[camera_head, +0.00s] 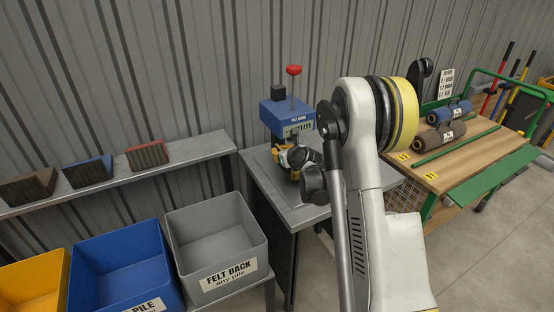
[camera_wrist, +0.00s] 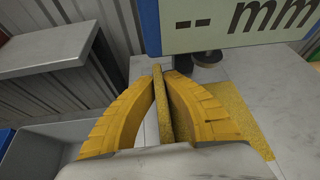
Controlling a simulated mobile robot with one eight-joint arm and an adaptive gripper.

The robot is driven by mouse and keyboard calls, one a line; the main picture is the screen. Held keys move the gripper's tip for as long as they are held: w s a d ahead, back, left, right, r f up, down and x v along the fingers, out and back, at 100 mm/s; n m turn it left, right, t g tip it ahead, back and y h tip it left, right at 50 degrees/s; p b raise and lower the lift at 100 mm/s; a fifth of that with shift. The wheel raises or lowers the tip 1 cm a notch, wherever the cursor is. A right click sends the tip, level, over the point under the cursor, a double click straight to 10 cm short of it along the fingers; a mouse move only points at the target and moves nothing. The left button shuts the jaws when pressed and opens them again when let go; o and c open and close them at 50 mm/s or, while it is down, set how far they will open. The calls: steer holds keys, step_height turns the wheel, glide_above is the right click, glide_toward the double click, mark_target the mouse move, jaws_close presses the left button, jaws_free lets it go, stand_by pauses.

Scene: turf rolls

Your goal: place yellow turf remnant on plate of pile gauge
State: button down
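My gripper (camera_wrist: 163,82) has yellow ribbed fingers, closed in on both sides of a thin upright speckled yellow strip, which looks like the yellow turf remnant (camera_wrist: 160,106) seen edge-on. A flat speckled yellow patch (camera_wrist: 240,108) shows to the right of the right finger; whether it joins the strip is unclear. The blue pile gauge (camera_head: 283,114) stands on the grey table with my gripper in front of it. In the wrist view its display (camera_wrist: 240,25) reads "-- mm", and its round dark foot (camera_wrist: 207,58) is above the pale surface. The plate is mostly hidden.
A grey FELT BACK bin (camera_head: 216,247), a blue bin (camera_head: 124,266) and a yellow bin (camera_head: 34,284) stand at left. A shelf (camera_head: 115,180) behind holds three turf samples. A wooden bench (camera_head: 465,157) with rolls stands at right, partly behind my arm.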

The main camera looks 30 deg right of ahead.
steer(key=shift+w, duration=1.15)
step_height(320, 180, down, 4)
steer(key=shift+r+b, duration=0.2)
steer(key=shift+b, duration=1.05)
steer(key=shift+r, duration=0.15)
steer(key=c, duration=2)
jaws_free()
steer(key=o, duration=0.4)
